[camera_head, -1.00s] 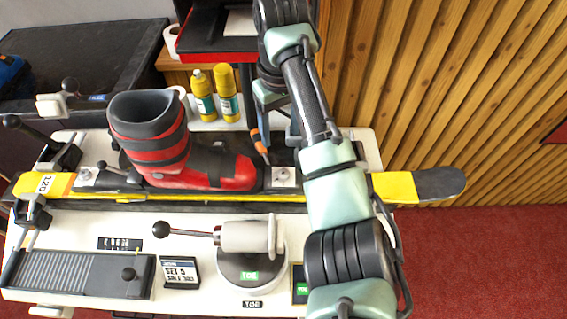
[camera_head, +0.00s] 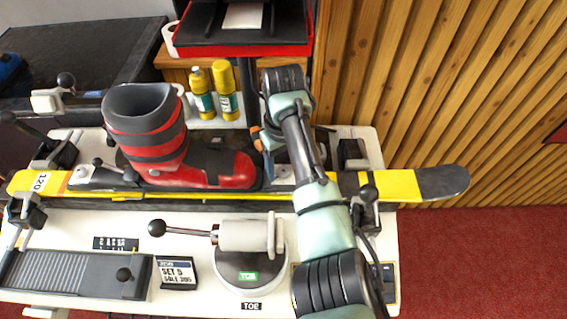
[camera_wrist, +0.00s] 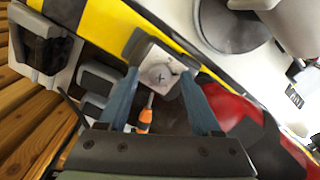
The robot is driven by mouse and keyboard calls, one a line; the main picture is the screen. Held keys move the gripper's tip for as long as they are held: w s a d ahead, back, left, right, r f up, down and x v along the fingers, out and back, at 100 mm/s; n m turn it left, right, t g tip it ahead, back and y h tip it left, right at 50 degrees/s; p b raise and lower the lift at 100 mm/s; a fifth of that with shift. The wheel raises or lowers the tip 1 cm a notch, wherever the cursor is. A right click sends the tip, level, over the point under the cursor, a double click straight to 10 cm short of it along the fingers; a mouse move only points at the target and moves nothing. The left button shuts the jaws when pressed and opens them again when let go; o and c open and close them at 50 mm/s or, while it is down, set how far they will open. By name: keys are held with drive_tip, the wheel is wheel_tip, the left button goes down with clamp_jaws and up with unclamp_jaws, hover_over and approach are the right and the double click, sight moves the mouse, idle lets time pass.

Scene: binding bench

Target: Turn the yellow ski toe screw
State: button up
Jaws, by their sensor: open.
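The yellow ski (camera_head: 388,186) lies across the bench, with a red and black boot (camera_head: 205,165) standing on it. In the wrist view, a pale toe piece with a cross-slot screw (camera_wrist: 159,75) sits near the ski's yellow edge (camera_wrist: 122,27). My gripper (camera_wrist: 158,82) is open, with one blue finger on each side of the toe piece. I cannot tell whether the fingers touch it. The boot's red toe (camera_wrist: 228,108) is close to the right finger.
An orange-handled tool (camera_wrist: 146,118) shows between the fingers. A TOE-labelled fixture (camera_head: 247,260) with a ball-ended lever stands in front of the ski. Yellow bottles (camera_head: 226,90) and a red-edged tray (camera_head: 243,49) are behind. Black clamps (camera_head: 351,157) flank the ski.

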drive_tip(key=shift+c, duration=0.2)
clamp_jaws()
idle(0.4)
drive_tip(key=shift+a+r+m+p, duration=0.1)
drive_tip(key=shift+r+m+p, duration=0.1)
drive_tip(key=shift+m+p, duration=0.75)
drive_tip(key=m+p, duration=0.1)
drive_tip(key=m, duration=0.1)
drive_tip(key=shift+m+p, duration=0.3)
drive_tip(key=shift+m, duration=0.05)
drive_tip(key=m+p, duration=0.1)
drive_tip(key=m, duration=0.2)
drive_tip(key=shift+w+m, duration=0.1)
drive_tip(key=shift+m, duration=0.2)
drive_tip(key=shift+m+p, duration=0.65)
drive_tip(key=shift+m, duration=1.15)
drive_tip(key=shift+w, duration=0.1)
